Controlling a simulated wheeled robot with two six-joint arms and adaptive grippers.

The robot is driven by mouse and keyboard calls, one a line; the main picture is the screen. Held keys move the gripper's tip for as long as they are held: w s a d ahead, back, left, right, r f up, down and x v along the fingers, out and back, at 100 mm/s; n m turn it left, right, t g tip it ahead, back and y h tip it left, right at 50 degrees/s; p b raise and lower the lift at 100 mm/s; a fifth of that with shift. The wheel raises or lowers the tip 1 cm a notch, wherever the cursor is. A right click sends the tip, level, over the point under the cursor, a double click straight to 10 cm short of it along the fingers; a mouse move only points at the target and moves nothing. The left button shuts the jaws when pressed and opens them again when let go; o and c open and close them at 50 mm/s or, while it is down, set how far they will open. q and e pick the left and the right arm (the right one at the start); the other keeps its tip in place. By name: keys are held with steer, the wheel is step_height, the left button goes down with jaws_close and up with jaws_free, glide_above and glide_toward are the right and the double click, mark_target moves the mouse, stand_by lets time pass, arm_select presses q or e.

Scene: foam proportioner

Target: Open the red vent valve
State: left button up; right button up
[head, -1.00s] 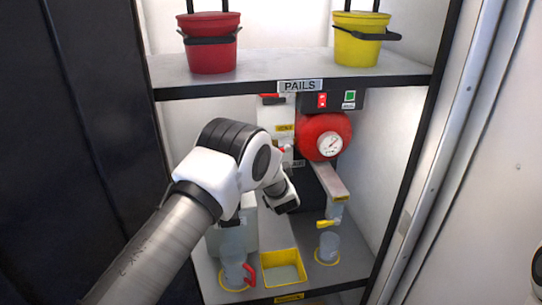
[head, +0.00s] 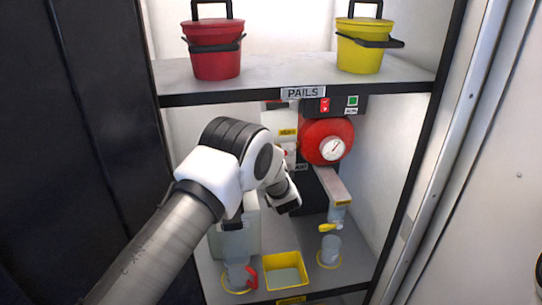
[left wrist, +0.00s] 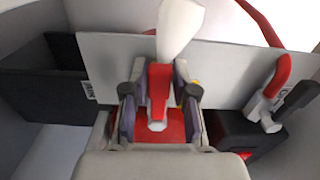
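In the left wrist view, a red lever handle (left wrist: 158,85) stands upright between the two fingers of my left gripper (left wrist: 160,92). The fingers are close on either side of it; whether they press on it is not clear. Which of the two is the vent valve cannot be told for sure. In the head view, my left arm hides most of the area left of the red round tank (head: 316,143). My right gripper is not in view.
A red pail (head: 214,58) and a yellow pail (head: 362,52) stand on the upper shelf (head: 290,72). Below are a yellow tray (head: 284,261), a clear cup (head: 330,247) and a container with a red lever (head: 247,279). A gauge (head: 333,149) is on the tank's front.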

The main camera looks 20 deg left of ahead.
arm_select(q)
steer(key=shift+o, duration=0.6)
steer(key=shift+f, duration=0.1)
steer(key=v, duration=1.2)
steer(key=shift+w, duration=0.1)
steer(key=s+a+f+n+g+h, duration=0.1)
steer(key=s+f+n+g+h, duration=0.15)
steer(key=s+f, duration=0.7)
steer(key=s+a+f+n+g+h, duration=0.15)
steer(key=s+f+g+h, duration=0.35)
steer(key=f, duration=0.7)
steer(key=s+d+f+n+g+h, duration=0.1)
steer(key=s+d+f+n+g, duration=0.1)
steer(key=s, duration=1.2)
steer(key=s+d+f+n+g+h, duration=0.1)
steer(key=s+f+n+g, duration=0.4)
steer(key=s, duration=1)
steer(key=shift+d+f, duration=0.55)
